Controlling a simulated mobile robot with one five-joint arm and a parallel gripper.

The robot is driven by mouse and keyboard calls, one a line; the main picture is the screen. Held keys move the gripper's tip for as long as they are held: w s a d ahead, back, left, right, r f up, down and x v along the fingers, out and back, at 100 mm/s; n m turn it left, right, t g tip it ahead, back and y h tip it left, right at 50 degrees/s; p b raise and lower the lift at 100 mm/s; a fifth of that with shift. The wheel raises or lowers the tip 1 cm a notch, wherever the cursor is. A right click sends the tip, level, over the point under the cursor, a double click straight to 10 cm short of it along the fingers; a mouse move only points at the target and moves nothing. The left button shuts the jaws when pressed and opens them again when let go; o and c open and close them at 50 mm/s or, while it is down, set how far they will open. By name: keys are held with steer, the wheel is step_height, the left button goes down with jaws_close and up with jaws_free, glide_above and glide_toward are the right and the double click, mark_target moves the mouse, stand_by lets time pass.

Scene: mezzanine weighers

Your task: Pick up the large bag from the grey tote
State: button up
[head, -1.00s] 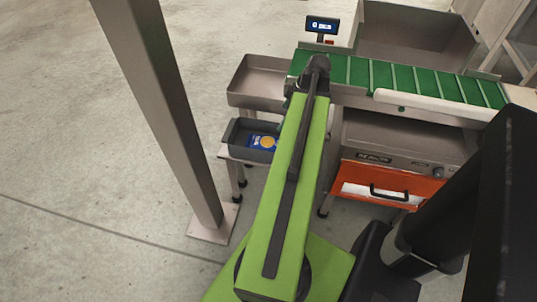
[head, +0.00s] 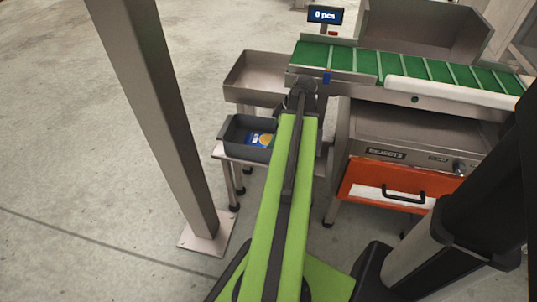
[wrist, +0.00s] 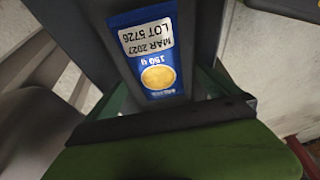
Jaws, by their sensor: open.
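A blue bag (head: 260,140) with a round yellowish picture lies in the dark grey tote (head: 246,153), left of my arm in the head view. The tote's wall (wrist: 72,28) also shows there. My gripper (wrist: 165,108) is open, with the bag ahead of it and not held. In the head view my wrist hides the jaws. Whether any jaw touches the bag cannot be told.
An empty metal tray (head: 262,75) stands behind the tote. A steel post (head: 160,120) rises left of the tote.

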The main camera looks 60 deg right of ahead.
mark_target(269, 140)
steer(key=shift+w+f, duration=0.15)
steer(key=shift+f, duration=0.2)
steer(key=b+x, duration=0.4)
steer(key=x, duration=0.1)
steer(key=shift+w+d+f+b, duration=0.1)
steer(key=shift+d+f+b, duration=0.1)
steer(key=shift+b, duration=0.2)
steer(key=shift+r, duration=0.2)
steer(key=c, duration=1.3)
